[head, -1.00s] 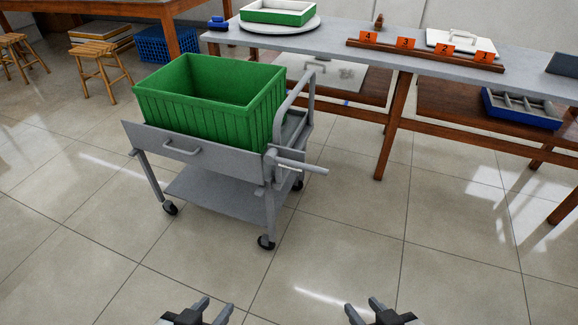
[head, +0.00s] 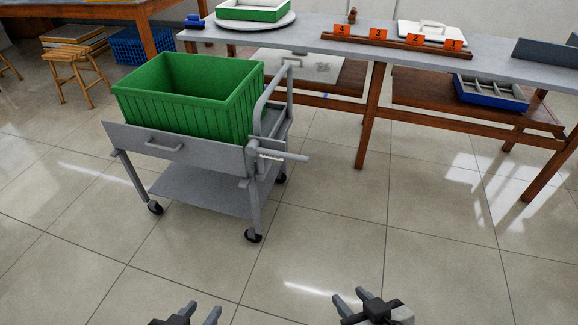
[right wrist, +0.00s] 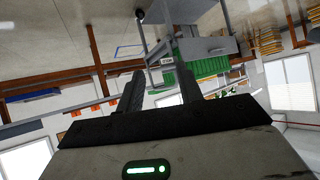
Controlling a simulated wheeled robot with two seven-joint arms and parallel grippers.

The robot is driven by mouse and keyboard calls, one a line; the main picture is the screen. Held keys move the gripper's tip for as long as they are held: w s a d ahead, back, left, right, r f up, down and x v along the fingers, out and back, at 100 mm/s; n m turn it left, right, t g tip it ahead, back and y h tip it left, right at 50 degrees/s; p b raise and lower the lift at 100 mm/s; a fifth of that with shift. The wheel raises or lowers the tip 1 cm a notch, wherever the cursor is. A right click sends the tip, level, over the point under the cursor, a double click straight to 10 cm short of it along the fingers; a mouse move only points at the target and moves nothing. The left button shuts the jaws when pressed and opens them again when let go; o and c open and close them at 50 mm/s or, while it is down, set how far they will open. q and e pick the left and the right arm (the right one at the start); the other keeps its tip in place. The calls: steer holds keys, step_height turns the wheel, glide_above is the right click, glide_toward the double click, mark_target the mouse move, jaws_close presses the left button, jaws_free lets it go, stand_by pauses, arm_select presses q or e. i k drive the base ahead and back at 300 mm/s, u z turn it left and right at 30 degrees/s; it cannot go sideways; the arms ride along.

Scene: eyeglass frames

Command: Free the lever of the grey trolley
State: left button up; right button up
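The grey trolley (head: 205,191) stands on the tiled floor left of centre in the head view, with a green crate (head: 190,100) on its top. Its lever (head: 283,156), a grey bar, sticks out to the right from the trolley's near right corner, below the push handle (head: 271,93). My left gripper (head: 201,311) is low in the head view, partly cut off by the bottom edge, its fingers apart. My right gripper (head: 349,298) is at the bottom, open and empty, well short of the trolley. The right wrist view shows its two spread fingers (right wrist: 160,88).
A long grey-topped table (head: 340,45) stands behind the trolley, with numbered orange cards (head: 379,36), a white and green tray (head: 254,12) and a blue divided tray (head: 491,93) on its lower shelf. Wooden stools stand at the left. The floor before the trolley is clear.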

mark_target(253, 148)
steer(key=z, duration=0.05)
steer(key=k, duration=1)
steer(key=u, duration=0.8)
steer(key=i, duration=0.95)
steer(key=z, duration=0.7)
steer(key=i, duration=1)
steer(key=z, duration=0.2)
